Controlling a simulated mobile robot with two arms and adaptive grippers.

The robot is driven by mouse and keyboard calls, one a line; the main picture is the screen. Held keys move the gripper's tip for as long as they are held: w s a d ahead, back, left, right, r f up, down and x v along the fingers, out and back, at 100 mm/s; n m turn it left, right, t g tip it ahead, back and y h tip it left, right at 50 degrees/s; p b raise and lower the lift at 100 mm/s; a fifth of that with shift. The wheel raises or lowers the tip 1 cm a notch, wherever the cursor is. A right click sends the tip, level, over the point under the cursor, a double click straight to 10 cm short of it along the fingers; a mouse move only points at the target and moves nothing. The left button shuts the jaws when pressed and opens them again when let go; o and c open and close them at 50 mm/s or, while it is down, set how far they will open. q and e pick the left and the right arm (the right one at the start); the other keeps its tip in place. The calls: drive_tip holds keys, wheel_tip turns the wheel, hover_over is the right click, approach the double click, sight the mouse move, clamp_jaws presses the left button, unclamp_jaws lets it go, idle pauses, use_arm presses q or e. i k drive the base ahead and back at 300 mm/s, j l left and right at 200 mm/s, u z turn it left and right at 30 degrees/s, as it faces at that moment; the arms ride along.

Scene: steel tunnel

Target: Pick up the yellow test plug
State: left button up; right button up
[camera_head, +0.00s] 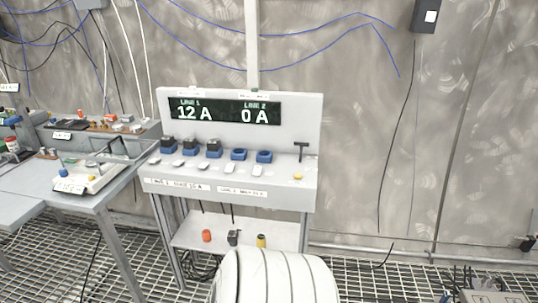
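A small yellow cylinder with a dark top (261,241), which looks like the yellow test plug, stands on the low white shelf (285,232) under the grey console. An orange plug (207,236) and a dark grey block (234,238) stand to its left on the same shelf. A smaller yellow knob or button (298,176) sits on the console's sloping face at the right. I cannot make out either gripper in the head view.
The console (310,115) reads 12 A and 0 A and carries several blue sockets, some with dark plugs. A cluttered table (100,196) stands at the left. A white ribbed cylinder (270,278) blocks part of the view before the shelf. Grating floor lies right.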

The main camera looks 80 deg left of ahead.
sight(261, 238)
drive_tip(key=u, duration=2.8)
drive_tip(key=i+l, duration=0.3)
drive_tip(key=l, duration=0.2)
drive_tip(key=i+l, duration=0.3)
drive_tip(key=l, duration=0.15)
drive_tip(key=l+z, duration=0.05)
